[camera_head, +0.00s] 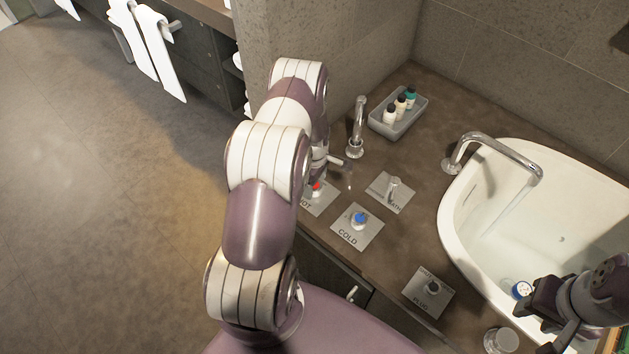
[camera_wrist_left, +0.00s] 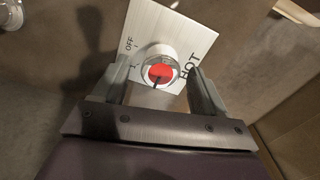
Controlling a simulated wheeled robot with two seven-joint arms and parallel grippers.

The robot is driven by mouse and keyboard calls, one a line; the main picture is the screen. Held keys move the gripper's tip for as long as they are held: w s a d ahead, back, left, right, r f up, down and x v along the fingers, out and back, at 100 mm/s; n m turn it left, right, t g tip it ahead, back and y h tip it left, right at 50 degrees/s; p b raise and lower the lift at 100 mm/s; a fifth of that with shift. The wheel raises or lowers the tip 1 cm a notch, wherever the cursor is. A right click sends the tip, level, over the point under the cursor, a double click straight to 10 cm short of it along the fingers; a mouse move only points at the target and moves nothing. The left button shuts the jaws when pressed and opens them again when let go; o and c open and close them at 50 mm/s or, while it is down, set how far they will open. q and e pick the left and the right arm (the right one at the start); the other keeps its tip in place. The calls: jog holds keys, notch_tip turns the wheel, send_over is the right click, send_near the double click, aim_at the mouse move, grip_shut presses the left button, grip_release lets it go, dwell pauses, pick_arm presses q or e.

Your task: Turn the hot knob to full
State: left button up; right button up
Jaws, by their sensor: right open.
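The hot knob (camera_head: 315,186) has a red cap and stands on a pale plate marked HOT (camera_head: 320,203), partly hidden behind my left arm. In the left wrist view the knob (camera_wrist_left: 160,72) is metallic with a dark pointer line, on the plate marked OFF and HOT (camera_wrist_left: 185,32). My left gripper (camera_wrist_left: 158,72) is open, with one finger on each side of the knob and gaps showing between. It is mostly hidden in the head view. My right gripper (camera_head: 545,312) is open near the basin's front edge, apart from the hot knob.
The cold knob (camera_head: 360,219) with a blue cap sits right of the hot plate. A plug knob (camera_head: 432,287), a bath lever (camera_head: 393,188) and a small spout (camera_head: 357,128) stand nearby. A grey tray (camera_head: 399,128) holds bottles. The white basin (camera_head: 462,225) has a tall faucet (camera_head: 490,139).

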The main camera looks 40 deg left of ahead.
pick_arm(q)
notch_tip(320, 180, up, 13)
jog(key=shift+f+p, duration=0.2)
jog(key=shift+p, duration=0.25)
dwell(0.4)
